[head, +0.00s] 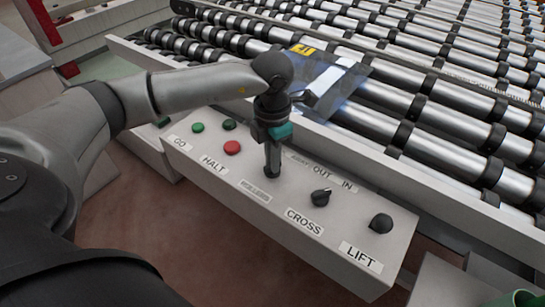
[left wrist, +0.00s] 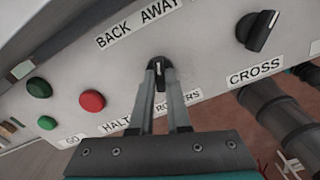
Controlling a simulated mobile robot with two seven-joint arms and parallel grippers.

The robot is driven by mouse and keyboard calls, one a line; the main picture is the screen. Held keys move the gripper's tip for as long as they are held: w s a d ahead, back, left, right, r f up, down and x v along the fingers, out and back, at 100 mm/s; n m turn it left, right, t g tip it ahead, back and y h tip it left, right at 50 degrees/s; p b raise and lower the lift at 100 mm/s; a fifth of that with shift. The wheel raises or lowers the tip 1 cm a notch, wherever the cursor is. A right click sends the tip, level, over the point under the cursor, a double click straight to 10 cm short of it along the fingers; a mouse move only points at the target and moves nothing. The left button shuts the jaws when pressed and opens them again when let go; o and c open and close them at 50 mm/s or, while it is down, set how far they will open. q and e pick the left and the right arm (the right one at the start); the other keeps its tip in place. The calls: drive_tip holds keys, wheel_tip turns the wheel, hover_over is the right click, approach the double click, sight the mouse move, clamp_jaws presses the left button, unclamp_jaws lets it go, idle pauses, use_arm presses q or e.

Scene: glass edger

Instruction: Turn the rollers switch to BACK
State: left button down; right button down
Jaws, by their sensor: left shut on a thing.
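The rollers switch (left wrist: 160,70) is a small black knob with a pale pointer mark on the panel, above the ROLLERS label. In the left wrist view the mark points roughly up the picture, toward the BACK AWAY label (left wrist: 138,22); I cannot tell exactly which word. My left gripper (left wrist: 160,85) is shut on the knob, one finger on each side. In the head view my left gripper (head: 271,172) comes down onto the white control panel (head: 210,178) and hides the knob. My right gripper is not in view.
The red HALT button (head: 232,147) and green GO button (head: 197,127) are left of the gripper. The CROSS knob (head: 320,197) and LIFT knob (head: 380,223) are to the right. A roller conveyor (head: 440,120) lies behind, with a glass pane (head: 345,82) on it.

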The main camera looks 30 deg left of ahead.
use_arm(q)
drive_tip(key=n+p, duration=0.1)
drive_tip(key=n, duration=0.4)
drive_tip(key=shift+n, duration=0.3)
drive_tip(key=n+p, duration=0.1)
drive_tip(key=n, duration=0.4)
drive_tip(key=shift+n, duration=0.4)
drive_tip(key=c, duration=0.9)
unclamp_jaws()
wheel_tip(320, 180, up, 15)
drive_tip(key=shift+r+p, duration=0.15)
drive_tip(key=shift+p, duration=0.8)
